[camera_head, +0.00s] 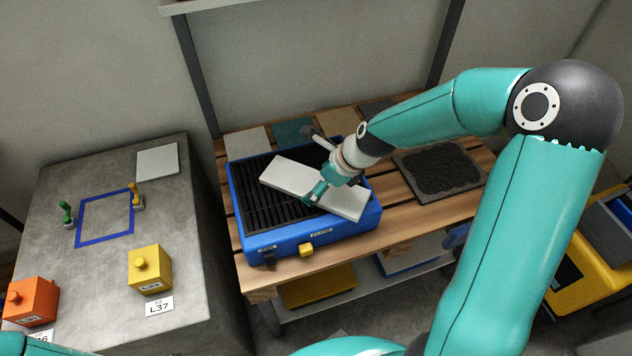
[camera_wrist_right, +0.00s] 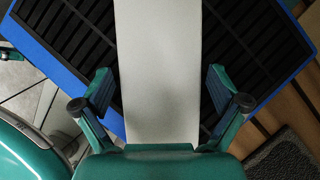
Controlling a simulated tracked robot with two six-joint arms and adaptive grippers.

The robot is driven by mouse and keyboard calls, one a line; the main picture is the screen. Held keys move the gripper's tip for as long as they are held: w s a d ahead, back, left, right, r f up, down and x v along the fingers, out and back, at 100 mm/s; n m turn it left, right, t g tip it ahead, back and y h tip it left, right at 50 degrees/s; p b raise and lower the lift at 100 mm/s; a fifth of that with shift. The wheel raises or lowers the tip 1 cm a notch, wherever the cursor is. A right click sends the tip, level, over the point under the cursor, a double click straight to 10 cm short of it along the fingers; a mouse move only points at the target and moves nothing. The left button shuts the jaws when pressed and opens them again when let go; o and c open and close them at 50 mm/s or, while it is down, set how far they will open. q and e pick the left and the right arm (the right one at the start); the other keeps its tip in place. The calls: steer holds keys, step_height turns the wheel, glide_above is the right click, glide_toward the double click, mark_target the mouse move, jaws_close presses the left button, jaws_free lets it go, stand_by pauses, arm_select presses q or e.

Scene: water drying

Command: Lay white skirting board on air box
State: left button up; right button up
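The white skirting board (camera_head: 290,176) is a flat pale plank lying diagonally over the black slatted top of the blue air box (camera_head: 290,238). Its right end reaches over the box's blue rim. My right gripper (camera_head: 320,184) is above the board, one finger at each long side. In the right wrist view the board (camera_wrist_right: 158,60) runs between the two fingers of the gripper (camera_wrist_right: 162,88), with narrow dark gaps on both sides, so the gripper looks open around it. The slats of the air box (camera_wrist_right: 248,40) show beneath. My left gripper is out of view.
The air box stands on a slatted wooden bench (camera_head: 225,165) with a dark granular mat (camera_head: 438,168) to its right. Flat tiles (camera_head: 247,141) lie behind. A grey table at left holds yellow (camera_head: 150,272) and orange (camera_head: 30,302) blocks. A yellow knob (camera_head: 306,250) sticks out in front.

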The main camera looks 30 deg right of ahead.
steer(key=shift+r, duration=0.15)
steer(key=shift+s+d+r, duration=0.1)
steer(key=shift+r, duration=0.15)
steer(key=p+v, duration=0.3)
steer(key=v, duration=0.8)
steer(key=shift+r, duration=0.2)
steer(key=shift+s+d, duration=0.1)
